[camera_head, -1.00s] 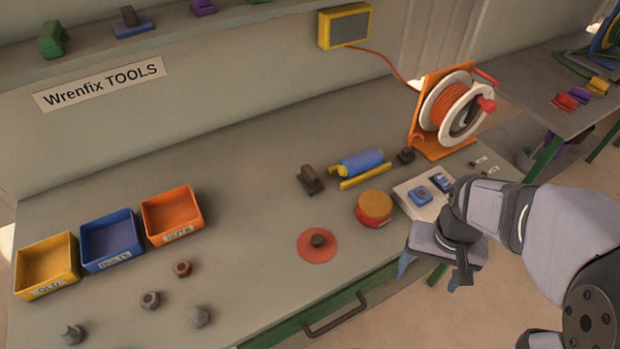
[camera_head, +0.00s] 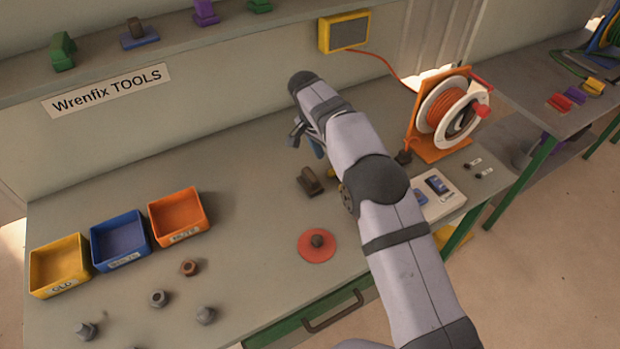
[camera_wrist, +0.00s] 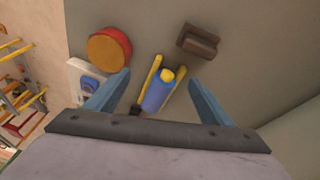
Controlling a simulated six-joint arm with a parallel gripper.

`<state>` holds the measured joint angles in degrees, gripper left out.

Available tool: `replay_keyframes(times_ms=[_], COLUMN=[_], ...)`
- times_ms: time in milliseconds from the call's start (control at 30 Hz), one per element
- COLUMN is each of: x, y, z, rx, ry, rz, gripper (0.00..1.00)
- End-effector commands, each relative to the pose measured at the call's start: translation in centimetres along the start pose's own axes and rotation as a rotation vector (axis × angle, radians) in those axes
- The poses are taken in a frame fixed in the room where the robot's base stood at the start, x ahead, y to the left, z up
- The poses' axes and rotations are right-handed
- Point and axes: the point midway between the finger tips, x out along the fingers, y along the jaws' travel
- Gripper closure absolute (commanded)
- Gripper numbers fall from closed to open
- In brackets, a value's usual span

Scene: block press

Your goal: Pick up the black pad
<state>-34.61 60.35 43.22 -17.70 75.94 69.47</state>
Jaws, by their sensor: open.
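In the wrist view a small black shape (camera_wrist: 135,110) shows beside the left finger, partly cut off by my gripper. My gripper (camera_head: 308,142) is open and empty above the back of the bench, left of that block. In the wrist view its blue-grey fingers (camera_wrist: 158,78) stand apart, with a blue roller (camera_wrist: 157,92) on yellow rails below and between them. A dark brown handled block (camera_head: 310,181) lies below my gripper.
The orange reel stand (camera_head: 440,148) stands at the back right. A red disc with a knob (camera_head: 317,246), a red and yellow round tin (camera_wrist: 109,48) and a white board (camera_head: 445,199) are nearby. Three bins, including an orange one (camera_head: 178,213), stand left.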

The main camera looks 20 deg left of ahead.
Motion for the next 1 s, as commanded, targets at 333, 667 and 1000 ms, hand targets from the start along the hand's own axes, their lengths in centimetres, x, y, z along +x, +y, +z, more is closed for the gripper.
replay_keyframes(times_ms=[333, 667, 1000], x=[-0.4, -0.3, 0.8], y=[-5.6, -6.3, -6.3], z=[5.0, 6.1, 5.9], rx=[0.182, 0.227, 0.226], ry=[0.086, 0.101, 0.1], rz=[-0.024, -0.033, -0.034], gripper=[0.25, 0.25, 0.25])
